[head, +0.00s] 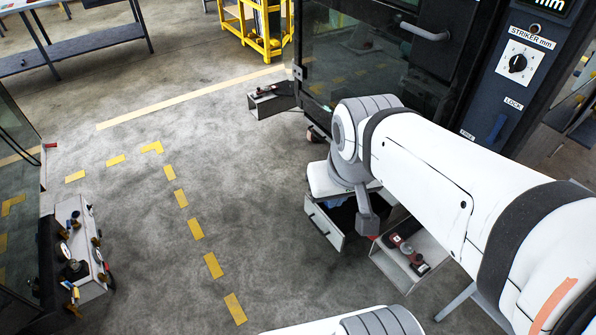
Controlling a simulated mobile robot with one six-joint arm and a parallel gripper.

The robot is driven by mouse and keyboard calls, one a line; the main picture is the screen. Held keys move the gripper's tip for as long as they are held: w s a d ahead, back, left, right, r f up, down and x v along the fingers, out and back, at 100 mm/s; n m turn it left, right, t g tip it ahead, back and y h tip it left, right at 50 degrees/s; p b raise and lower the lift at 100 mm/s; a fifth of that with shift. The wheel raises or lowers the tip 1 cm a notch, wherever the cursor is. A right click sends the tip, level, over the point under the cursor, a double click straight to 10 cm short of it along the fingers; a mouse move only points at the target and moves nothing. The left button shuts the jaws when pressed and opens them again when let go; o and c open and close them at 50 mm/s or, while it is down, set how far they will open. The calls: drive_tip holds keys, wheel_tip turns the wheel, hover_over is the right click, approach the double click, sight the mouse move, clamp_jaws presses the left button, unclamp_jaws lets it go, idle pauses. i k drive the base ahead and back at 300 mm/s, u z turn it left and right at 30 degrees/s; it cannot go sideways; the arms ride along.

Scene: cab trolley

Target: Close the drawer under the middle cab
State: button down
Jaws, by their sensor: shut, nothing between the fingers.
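A drawer (323,224) with a grey front and a bar handle stands pulled out below the dark glass-doored cab (345,65). Which cab is the middle one I cannot tell for certain. My gripper (368,224) is shut and empty, pointing down at the right side of this drawer. Whether it touches the drawer I cannot tell. My white arm hides the drawer's rear and much of the cab's lower part. Another open drawer (386,262), holding red and dark items, lies just right of my gripper.
A further open drawer (272,101) sticks out at the cab's far side. At left, another glass cab (18,165) has an open drawer full of small tools (78,262). Yellow dashed tape marks the floor, which is clear between the left cab and my arm.

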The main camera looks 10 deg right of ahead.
sight(338, 226)
drive_tip(key=i, duration=0.9)
